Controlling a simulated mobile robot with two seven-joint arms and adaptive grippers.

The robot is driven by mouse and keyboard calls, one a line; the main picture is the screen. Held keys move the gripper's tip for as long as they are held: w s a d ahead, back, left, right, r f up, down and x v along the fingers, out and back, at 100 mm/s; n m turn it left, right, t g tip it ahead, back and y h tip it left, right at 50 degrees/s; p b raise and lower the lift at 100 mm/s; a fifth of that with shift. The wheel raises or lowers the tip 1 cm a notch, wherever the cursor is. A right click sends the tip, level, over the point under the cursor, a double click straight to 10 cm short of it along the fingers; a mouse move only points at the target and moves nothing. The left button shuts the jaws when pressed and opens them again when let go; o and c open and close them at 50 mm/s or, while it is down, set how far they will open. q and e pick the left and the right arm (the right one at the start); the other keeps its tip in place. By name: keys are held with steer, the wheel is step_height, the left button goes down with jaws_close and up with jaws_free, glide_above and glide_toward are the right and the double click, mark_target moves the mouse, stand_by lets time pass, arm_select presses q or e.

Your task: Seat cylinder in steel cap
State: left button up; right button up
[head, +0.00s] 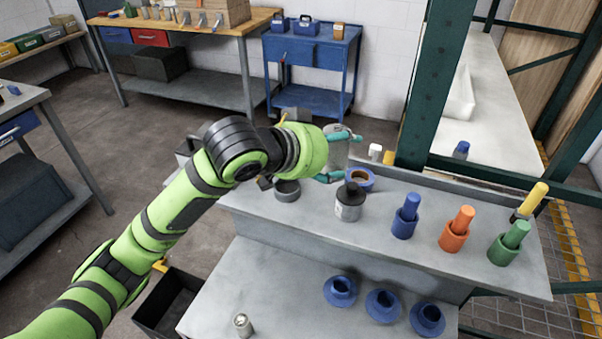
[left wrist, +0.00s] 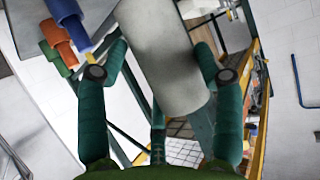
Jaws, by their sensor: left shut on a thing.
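My left gripper (head: 338,155) is shut on a light grey cylinder (head: 335,147), held above the back left part of the grey bench. In the left wrist view the cylinder (left wrist: 165,50) lies between the two teal fingers of the gripper (left wrist: 165,72) and looks slightly tilted. A short grey round cap (head: 287,191), which looks like the steel cap, stands on the bench below and left of the gripper. The cylinder is apart from it. My arm partly hides the cap and the cylinder. My right gripper is not in view.
Blue (head: 404,225), orange (head: 453,240) and green (head: 501,252) cups hold pegs further right. Several blue flanged pieces (head: 383,305) and a metal can (head: 243,325) are on the lower shelf.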

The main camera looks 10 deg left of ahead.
arm_select(q)
steer(key=w+a+f+p, duration=0.1)
steer(key=a+f, duration=0.2)
steer(key=w+a+f+p, duration=0.1)
steer(key=w+a+f, duration=0.1)
steer(key=a+f, duration=0.1)
steer(key=w+a+f+p, duration=0.1)
steer(key=a+f, duration=0.3)
steer(key=shift+w+a, duration=0.25)
steer(key=shift+w, duration=0.1)
steer(key=shift+f, duration=0.15)
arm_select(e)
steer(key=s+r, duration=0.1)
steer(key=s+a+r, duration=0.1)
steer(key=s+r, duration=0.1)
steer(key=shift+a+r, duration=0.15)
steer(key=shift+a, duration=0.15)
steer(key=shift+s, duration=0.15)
arm_select(q)
steer(key=o, duration=1.6)
steer(key=shift+f, duration=0.25)
steer(key=shift+r, duration=0.1)
